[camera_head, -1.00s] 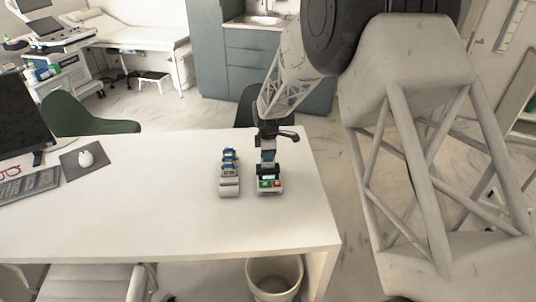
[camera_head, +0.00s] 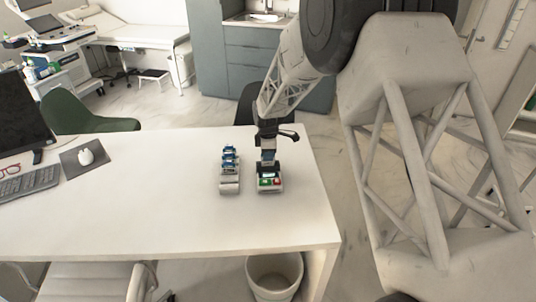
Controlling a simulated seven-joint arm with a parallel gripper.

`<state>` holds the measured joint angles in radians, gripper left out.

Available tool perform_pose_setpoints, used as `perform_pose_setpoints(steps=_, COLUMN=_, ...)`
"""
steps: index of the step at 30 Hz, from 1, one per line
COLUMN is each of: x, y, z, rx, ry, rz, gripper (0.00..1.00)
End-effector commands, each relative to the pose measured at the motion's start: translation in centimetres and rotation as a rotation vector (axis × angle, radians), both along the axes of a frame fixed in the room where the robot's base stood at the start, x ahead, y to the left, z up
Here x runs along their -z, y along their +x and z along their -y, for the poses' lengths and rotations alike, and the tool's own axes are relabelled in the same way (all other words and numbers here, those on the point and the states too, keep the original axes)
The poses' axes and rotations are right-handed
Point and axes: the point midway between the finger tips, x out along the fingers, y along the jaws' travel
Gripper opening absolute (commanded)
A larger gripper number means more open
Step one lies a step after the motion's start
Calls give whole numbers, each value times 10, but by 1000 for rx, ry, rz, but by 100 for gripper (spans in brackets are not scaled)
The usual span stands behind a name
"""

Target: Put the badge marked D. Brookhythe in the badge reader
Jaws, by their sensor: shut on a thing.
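My gripper (camera_head: 267,150) points down over the right part of the desk and is shut on a small badge (camera_head: 267,157), which shows as a blue and pale patch. Its printed name is too small to read. The badge reader (camera_head: 269,188) is a small pale box directly below my gripper, with a little screen and red and green marks on its front. The badge's lower end meets the dark upper part of the reader in this view. I cannot tell whether it is inserted. A badge rack (camera_head: 229,187) with several blue-topped badges stands just left of the reader.
The white desk (camera_head: 170,220) is clear in front of the rack and reader. A keyboard (camera_head: 30,182), a mouse (camera_head: 86,156) on a dark pad and a monitor (camera_head: 22,117) are at the left. A bin (camera_head: 274,276) stands below the desk's front edge.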

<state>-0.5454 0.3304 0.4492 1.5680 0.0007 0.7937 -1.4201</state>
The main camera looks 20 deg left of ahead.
Motion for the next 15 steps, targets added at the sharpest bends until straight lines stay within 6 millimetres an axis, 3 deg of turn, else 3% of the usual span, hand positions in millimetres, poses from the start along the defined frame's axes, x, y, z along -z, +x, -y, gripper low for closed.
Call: perform_pose_setpoints(steps=15, x=9, y=0, z=0, rx=0, ry=0, rz=0, gripper=0)
